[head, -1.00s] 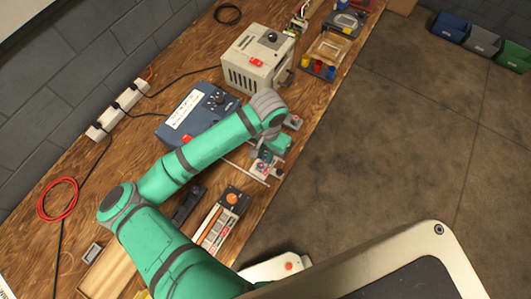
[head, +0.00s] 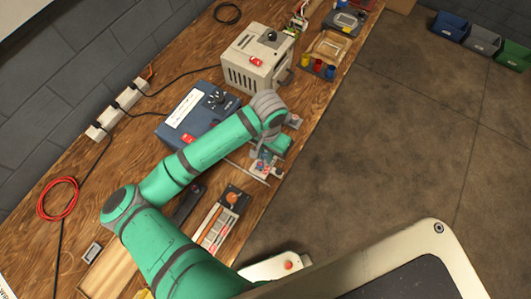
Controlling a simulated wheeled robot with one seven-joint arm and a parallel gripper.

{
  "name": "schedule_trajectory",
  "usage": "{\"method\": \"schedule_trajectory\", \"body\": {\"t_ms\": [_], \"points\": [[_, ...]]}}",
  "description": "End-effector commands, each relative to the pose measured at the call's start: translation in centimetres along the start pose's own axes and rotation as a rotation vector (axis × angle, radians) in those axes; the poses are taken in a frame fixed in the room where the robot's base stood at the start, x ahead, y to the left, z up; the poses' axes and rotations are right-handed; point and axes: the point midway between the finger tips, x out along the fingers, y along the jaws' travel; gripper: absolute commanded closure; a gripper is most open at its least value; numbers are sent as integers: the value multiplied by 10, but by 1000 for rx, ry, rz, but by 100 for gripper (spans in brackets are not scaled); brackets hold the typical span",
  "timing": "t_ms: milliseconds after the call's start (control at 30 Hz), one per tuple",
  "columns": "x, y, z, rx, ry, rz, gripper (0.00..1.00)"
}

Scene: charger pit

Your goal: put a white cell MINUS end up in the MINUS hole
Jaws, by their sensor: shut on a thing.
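My gripper (head: 267,158) is at the end of the green arm, over the front edge area of the wooden bench. It is small here and partly covered by my own wrist. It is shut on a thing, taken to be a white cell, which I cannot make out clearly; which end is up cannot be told. A small plate with white and red parts (head: 262,171) lies directly under and beside the gripper. The MINUS hole cannot be picked out at this size. A long tray (head: 212,238) with pale and red pieces lies nearer me on the bench.
A blue box (head: 190,112) with a white label stands behind the arm, and a beige box (head: 258,58) stands farther along. A dark block (head: 189,203) lies beside the tray. A power strip (head: 117,110) and red cable (head: 57,198) lie left. The floor at right is open.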

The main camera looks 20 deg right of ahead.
Motion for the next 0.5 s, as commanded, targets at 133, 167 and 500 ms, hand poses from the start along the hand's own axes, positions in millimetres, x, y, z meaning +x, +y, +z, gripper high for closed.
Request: {"method": "schedule_trajectory", "body": {"t_ms": [133,167,500], "points": [[2,0,0,0,0,0,100],[2,0,0,0,0,0,100],[4,0,0,0,0,0,71]]}}
